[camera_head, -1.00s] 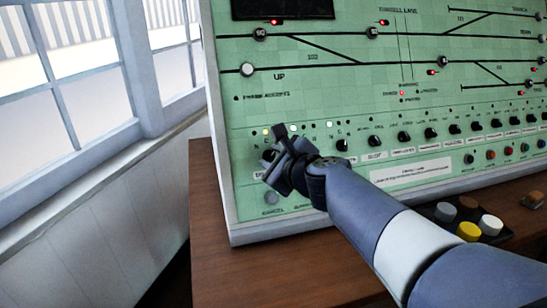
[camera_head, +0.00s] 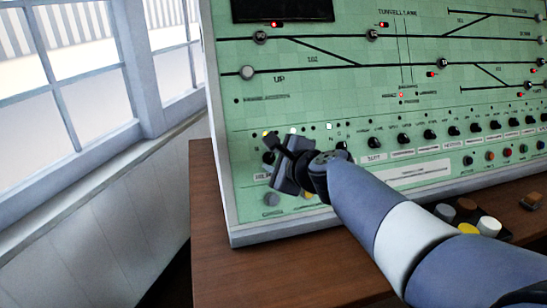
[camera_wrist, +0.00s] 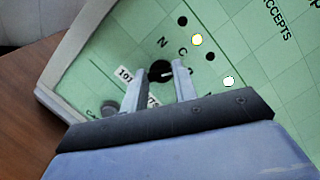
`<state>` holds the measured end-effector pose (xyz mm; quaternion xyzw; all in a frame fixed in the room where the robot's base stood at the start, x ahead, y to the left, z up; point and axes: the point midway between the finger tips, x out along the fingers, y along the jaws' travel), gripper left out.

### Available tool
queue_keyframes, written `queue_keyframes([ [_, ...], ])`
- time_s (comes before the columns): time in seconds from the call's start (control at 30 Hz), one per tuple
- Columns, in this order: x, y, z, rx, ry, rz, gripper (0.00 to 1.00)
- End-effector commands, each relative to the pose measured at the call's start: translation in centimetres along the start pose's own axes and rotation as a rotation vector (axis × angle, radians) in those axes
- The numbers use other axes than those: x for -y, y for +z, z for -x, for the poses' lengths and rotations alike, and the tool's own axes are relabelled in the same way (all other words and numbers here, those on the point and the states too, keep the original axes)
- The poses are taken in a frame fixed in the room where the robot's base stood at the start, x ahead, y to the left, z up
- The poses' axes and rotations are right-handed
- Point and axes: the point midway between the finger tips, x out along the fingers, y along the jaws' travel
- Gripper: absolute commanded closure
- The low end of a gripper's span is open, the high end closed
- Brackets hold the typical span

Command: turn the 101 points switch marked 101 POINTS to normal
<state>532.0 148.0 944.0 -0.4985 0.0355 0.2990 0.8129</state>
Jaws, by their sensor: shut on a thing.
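The 101 points switch is a round black knob (camera_wrist: 159,71) with a pale pointer mark, on the green panel. A white label reading 101 (camera_wrist: 125,73) sits beside it, partly hidden by a finger. In the head view my gripper (camera_head: 283,160) is at the panel's lower left and covers part of the switch and label.
A row of similar black switches (camera_head: 403,139) runs to the right. A wooden desk (camera_head: 215,260) lies below, with a block of coloured buttons (camera_head: 489,226) at the right.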

Motion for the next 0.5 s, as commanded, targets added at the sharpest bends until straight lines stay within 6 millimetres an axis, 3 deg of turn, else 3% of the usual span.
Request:
queue_keyframes([
  [0.5,0.22,0.06,0.03,-0.001,0.126,0.478,0.95],
])
